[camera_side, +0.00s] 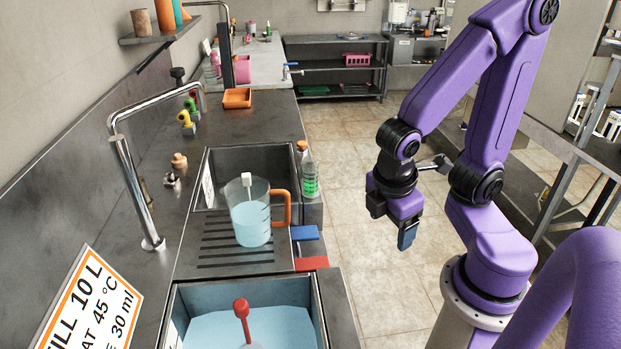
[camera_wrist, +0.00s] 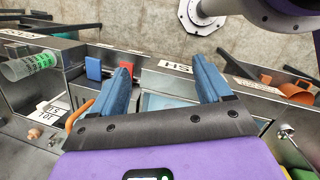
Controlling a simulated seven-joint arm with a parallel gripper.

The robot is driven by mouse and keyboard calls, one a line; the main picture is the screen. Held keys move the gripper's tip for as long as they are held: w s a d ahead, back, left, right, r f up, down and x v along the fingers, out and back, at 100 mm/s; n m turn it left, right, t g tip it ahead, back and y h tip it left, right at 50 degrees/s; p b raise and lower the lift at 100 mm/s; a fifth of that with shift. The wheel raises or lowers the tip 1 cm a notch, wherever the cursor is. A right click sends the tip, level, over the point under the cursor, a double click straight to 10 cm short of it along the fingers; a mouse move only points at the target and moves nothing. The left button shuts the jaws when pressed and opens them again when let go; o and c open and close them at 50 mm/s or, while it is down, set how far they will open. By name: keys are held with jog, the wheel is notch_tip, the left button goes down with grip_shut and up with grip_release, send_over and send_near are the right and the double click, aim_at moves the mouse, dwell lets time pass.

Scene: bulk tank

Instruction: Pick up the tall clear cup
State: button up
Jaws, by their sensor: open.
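A tall clear cup (camera_side: 250,212), with an orange handle and measuring marks, stands upright on the ribbed drainboard between two sinks in the side view. It holds pale blue liquid, and a white-topped stick shows at its rim. In the wrist view only its orange handle (camera_wrist: 79,115) shows clearly; my gripper hides most of the rest. My gripper (camera_side: 407,236) hangs in the air right of the counter, beyond its edge and apart from the cup. In the wrist view my gripper (camera_wrist: 165,76) has its two blue fingers spread wide, with nothing held between them.
A green-labelled bottle (camera_side: 310,176) stands behind the cup. Blue (camera_side: 304,233) and red (camera_side: 312,264) tabs sit at the counter edge. A chrome faucet (camera_side: 137,180) arches at left. The near sink (camera_side: 322,318) holds blue water and a red-knobbed tool (camera_side: 241,312).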

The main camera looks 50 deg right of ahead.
jog(key=w+d+f+n+t+h, duration=0.1)
jog(key=w+d+f+n+h, duration=0.15)
jog(key=w+d+h, duration=0.4)
jog(key=n+t+h, duration=0.2)
jog(key=n+t, duration=1.1)
send_near(310, 175)
jog(key=s+a+f, duration=0.2)
jog(key=s, duration=0.1)
jog(key=x, duration=1.7)
jog(key=shift+d+f, duration=0.25)
jog(key=shift+f, duration=0.15)
jog(key=shift+c, duration=0.3)
jog(key=shift+s, duration=0.1)
jog(key=c, duration=1)
